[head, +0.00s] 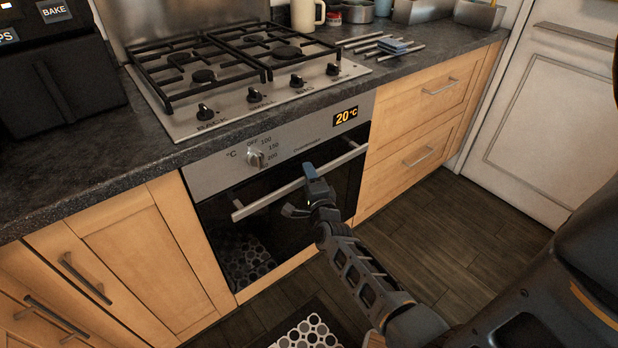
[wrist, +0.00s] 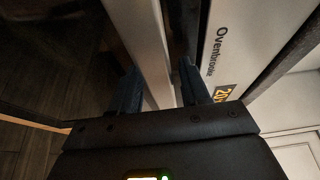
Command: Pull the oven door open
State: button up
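The oven door (head: 232,232) is dark glass under a steel control panel and looks closed. Its straight silver handle (head: 262,200) runs across the top of the door. My gripper (head: 303,191) is at the right half of the handle, with one finger above the bar and one below. In the wrist view the handle (wrist: 148,50) passes between the two dark fingers of my gripper (wrist: 160,85). The fingers are apart. A gap shows between the bar and the right finger; the left finger is close to the bar, and I cannot tell whether it touches.
A gas hob (head: 240,70) with knobs sits in the dark counter (head: 80,165) above the oven. Wooden drawers (head: 415,115) stand right of the oven and wooden cabinets (head: 140,255) left. A patterned mat (head: 305,335) lies in front. The wood floor (head: 455,225) to the right is clear.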

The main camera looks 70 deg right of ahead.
grip_shut()
jog(key=shift+f, duration=0.1)
dwell(0.3)
